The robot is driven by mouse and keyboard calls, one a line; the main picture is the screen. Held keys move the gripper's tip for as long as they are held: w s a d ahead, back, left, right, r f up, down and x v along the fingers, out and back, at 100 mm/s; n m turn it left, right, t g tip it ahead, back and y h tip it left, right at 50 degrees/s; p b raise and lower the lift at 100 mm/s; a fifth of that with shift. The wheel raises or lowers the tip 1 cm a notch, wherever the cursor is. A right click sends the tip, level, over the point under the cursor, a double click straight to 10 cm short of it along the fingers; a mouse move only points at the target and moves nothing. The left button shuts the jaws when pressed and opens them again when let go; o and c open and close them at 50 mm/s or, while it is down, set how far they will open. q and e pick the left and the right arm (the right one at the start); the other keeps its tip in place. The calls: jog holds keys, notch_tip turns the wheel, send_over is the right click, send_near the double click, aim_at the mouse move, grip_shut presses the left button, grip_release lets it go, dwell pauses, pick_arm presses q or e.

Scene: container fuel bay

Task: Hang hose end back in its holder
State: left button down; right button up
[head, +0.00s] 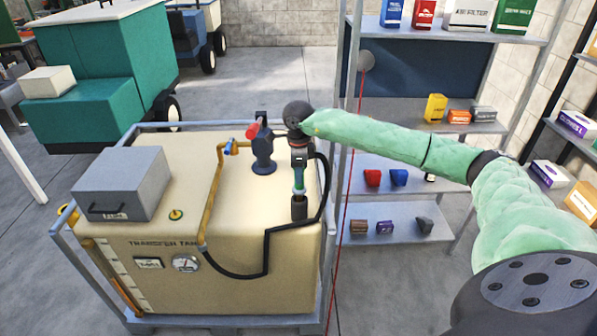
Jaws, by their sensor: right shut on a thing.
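My right gripper (299,158) points down above the front right part of the cream transfer tank (150,215). It is shut on the hose end (298,178), which shows a green and pale band below the fingers. The hose end is upright, directly over a dark upright cylinder (299,208) at the tank's front edge, which looks like the holder. I cannot tell how far the tip is inside it. The black hose (267,252) loops from beside the gripper down the tank's front to the left. My left gripper is not in view.
A dark blue pump (263,153) with a red handle stands just left of my gripper. A grey box (122,184) sits on the tank's left. A metal frame (325,255) surrounds the tank. A red cord (345,200) and stocked shelves (400,165) stand to the right.

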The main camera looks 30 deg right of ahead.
jog(key=shift+f+b, duration=1.3)
jog(key=shift+f, duration=0.2)
jog(key=o, duration=1.2)
jog(key=shift+r+p, duration=1)
jog(key=shift+r, duration=2.9)
